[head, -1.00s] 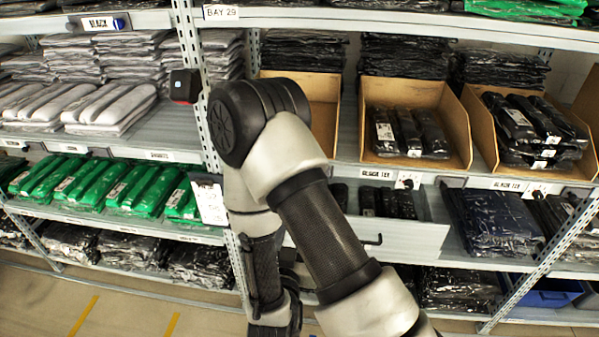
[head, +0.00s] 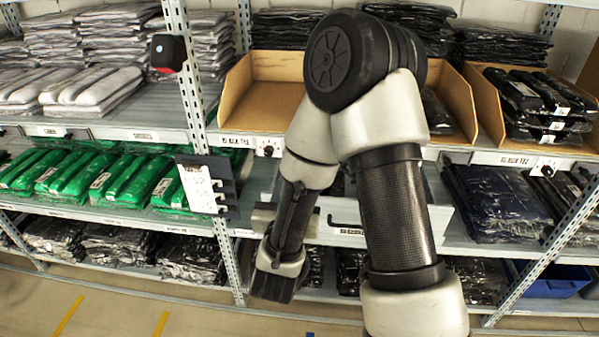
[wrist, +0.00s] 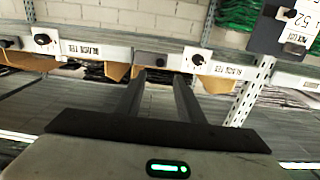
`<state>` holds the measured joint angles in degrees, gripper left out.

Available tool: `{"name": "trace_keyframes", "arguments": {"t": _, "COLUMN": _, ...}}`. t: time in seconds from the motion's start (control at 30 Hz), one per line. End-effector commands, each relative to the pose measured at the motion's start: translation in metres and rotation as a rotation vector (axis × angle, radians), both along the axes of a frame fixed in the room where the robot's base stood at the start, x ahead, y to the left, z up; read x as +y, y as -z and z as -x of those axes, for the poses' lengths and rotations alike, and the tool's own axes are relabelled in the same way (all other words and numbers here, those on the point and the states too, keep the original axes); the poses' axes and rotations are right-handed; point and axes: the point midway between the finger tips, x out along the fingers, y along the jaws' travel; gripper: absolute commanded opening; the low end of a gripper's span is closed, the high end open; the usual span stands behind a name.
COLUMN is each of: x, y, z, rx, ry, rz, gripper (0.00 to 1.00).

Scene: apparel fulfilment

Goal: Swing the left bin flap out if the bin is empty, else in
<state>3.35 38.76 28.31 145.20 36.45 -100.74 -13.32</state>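I cannot tell a flap's position. My gripper (wrist: 160,80) is open and empty, its fingers apart, pointing toward the shelf edge between these plates; contact is unclear.
The right bin (head: 480,115) holds dark packs; the middle bin is mostly behind my arm. A dark holder with a white card (head: 200,188) hangs at the post, left of the bins. A pale drawer (head: 440,215) sits below. Floor is clear at lower left.

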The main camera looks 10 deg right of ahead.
Motion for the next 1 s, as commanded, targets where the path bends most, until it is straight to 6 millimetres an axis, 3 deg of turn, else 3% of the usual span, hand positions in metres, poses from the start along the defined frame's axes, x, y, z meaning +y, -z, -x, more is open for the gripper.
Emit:
{"name": "trace_keyframes", "arguments": {"t": 0.13, "x": -0.005, "y": 0.006, "z": -0.009, "rx": -0.009, "ry": -0.001, "rz": 0.004, "gripper": 0.35}}
{"name": "trace_keyframes", "arguments": {"t": 0.2, "x": -0.010, "y": -0.002, "z": -0.025, "rx": -0.002, "ry": 0.002, "rz": 0.003, "gripper": 0.35}}
{"name": "trace_keyframes", "arguments": {"t": 0.53, "x": -0.026, "y": -0.001, "z": -0.080, "rx": 0.000, "ry": -0.002, "rz": 0.002, "gripper": 0.35}}
{"name": "trace_keyframes", "arguments": {"t": 0.7, "x": -0.030, "y": -0.001, "z": -0.090, "rx": 0.000, "ry": -0.003, "rz": 0.003, "gripper": 0.35}}
{"name": "trace_keyframes", "arguments": {"t": 1.0, "x": -0.030, "y": -0.001, "z": -0.092, "rx": 0.000, "ry": -0.003, "rz": 0.003, "gripper": 0.33}}
